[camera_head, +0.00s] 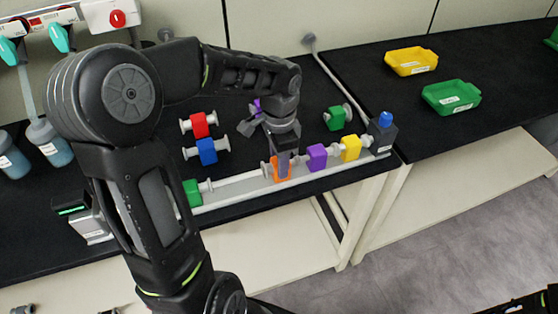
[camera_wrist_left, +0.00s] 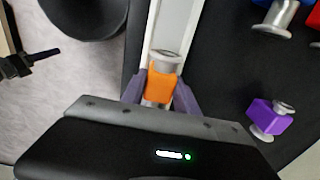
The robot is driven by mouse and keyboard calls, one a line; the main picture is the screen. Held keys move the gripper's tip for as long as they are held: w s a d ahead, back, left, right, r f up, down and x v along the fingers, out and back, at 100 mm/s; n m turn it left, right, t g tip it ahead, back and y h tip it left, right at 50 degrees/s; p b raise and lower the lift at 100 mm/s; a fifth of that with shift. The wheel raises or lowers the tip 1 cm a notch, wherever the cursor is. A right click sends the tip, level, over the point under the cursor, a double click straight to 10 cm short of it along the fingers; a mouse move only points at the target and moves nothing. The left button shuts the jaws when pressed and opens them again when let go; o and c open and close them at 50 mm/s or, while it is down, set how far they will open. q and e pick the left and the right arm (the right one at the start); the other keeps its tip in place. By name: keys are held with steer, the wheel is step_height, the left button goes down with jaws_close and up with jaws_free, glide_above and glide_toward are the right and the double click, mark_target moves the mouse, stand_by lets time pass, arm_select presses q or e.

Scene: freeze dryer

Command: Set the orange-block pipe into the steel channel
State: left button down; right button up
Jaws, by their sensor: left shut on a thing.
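The orange-block pipe (camera_head: 283,170) is in my left gripper (camera_head: 284,163), whose fingers are shut on the orange block from both sides. The left wrist view also shows the orange block (camera_wrist_left: 162,86) between the fingers, with a round metal flange at its far end. The pipe is over or in the long steel channel (camera_head: 240,192), lined up along it between the green and purple blocks. I cannot tell whether it touches the channel floor. The wrist view shows an empty stretch of channel (camera_wrist_left: 175,25) beyond the flange.
The channel also holds a green block (camera_head: 192,193), a purple block (camera_head: 317,157) and a yellow block (camera_head: 350,148). Red (camera_head: 199,125), blue (camera_head: 207,151) and green (camera_head: 336,118) block pipes lie behind.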

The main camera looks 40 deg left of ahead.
stand_by(0.8)
arm_select(q)
steer(key=c, duration=0.8)
jaws_free()
steer(key=shift+c, duration=0.2)
steer(key=shift+r, duration=0.1)
step_height(320, 180, up, 8)
steer(key=shift+f, duration=0.2)
